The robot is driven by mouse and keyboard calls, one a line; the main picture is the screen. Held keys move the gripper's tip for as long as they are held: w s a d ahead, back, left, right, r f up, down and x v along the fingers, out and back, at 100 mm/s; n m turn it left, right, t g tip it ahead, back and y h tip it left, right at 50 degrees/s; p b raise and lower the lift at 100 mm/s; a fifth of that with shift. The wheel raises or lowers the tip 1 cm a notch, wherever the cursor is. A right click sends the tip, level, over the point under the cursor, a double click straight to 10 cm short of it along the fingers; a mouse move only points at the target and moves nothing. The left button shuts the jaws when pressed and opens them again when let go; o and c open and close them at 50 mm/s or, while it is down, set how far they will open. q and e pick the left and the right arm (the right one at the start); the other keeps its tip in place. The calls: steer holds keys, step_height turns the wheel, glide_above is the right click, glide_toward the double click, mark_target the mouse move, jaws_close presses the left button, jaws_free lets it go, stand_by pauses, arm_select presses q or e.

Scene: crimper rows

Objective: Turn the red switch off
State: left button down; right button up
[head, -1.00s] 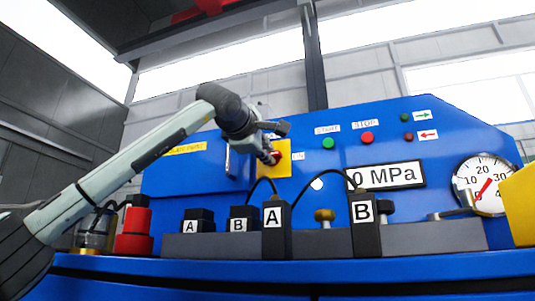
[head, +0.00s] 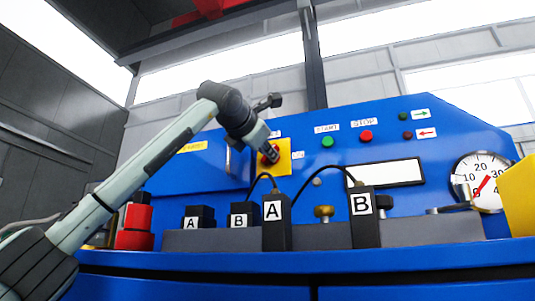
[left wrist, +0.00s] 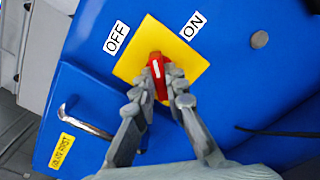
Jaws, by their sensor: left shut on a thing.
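The red switch (left wrist: 158,88) is a rotary handle with a white mark, on a yellow square plate (left wrist: 190,60). An OFF label (left wrist: 117,38) lies off the plate's upper left edge and an ON label (left wrist: 193,26) off its upper right edge. The handle points up between the labels, leaning slightly toward OFF. My left gripper (left wrist: 160,82) is shut on the handle, one finger on each side. In the head view, my left gripper (head: 270,153) is at the yellow plate (head: 285,160) and partly covers the switch. My right gripper is not in view.
The blue panel also carries a green START button (head: 328,142), a red STOP button (head: 366,136), a blank display (head: 385,173) and a round gauge (head: 481,182). Black blocks marked A (head: 276,230) and B (head: 365,225), with cables, stand below the switch.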

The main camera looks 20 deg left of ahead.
arm_select(q)
steer(key=shift+n+b, duration=0.5)
steer(key=shift+n, duration=3.7)
steer(key=c, duration=1.6)
jaws_free()
steer(key=shift+o, duration=0.2)
